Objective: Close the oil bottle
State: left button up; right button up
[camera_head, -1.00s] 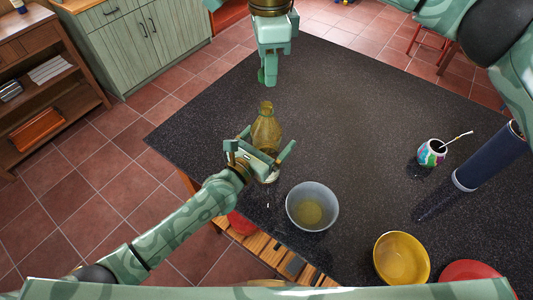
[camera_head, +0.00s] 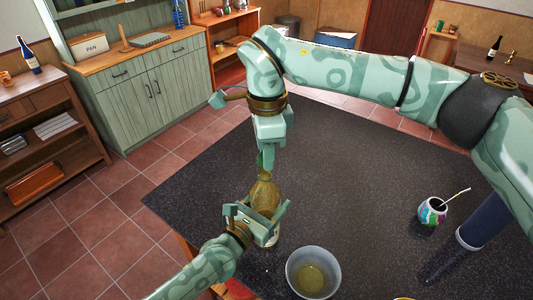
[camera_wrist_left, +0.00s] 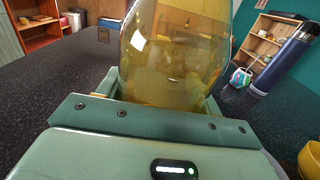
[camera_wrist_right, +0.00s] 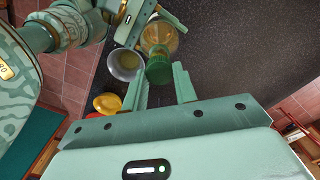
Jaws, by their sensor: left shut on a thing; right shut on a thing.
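The oil bottle (camera_head: 264,193), of yellowish see-through glass, stands upright near the left edge of the dark table. My left gripper (camera_head: 258,219) is shut around its body; the left wrist view shows the glass (camera_wrist_left: 175,60) between the fingers. My right gripper (camera_head: 268,154) points down directly above the bottle neck. It is shut on a green cap (camera_wrist_right: 159,70), which sits between its fingertips in the right wrist view, in line with the bottle (camera_wrist_right: 160,37). The cap is at the bottle's mouth; I cannot tell whether they touch.
A grey bowl (camera_head: 313,272) with yellowish liquid stands just right of my left gripper. A colourful mate cup (camera_head: 432,211) with a straw and a dark blue cylinder (camera_head: 484,222) stand at the right. A yellow bowl (camera_wrist_right: 107,103) is nearby. The table's middle is clear.

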jog(key=shift+f, duration=0.25)
dwell(0.3)
jog(key=shift+f, duration=0.9)
jog(key=shift+f, duration=0.5)
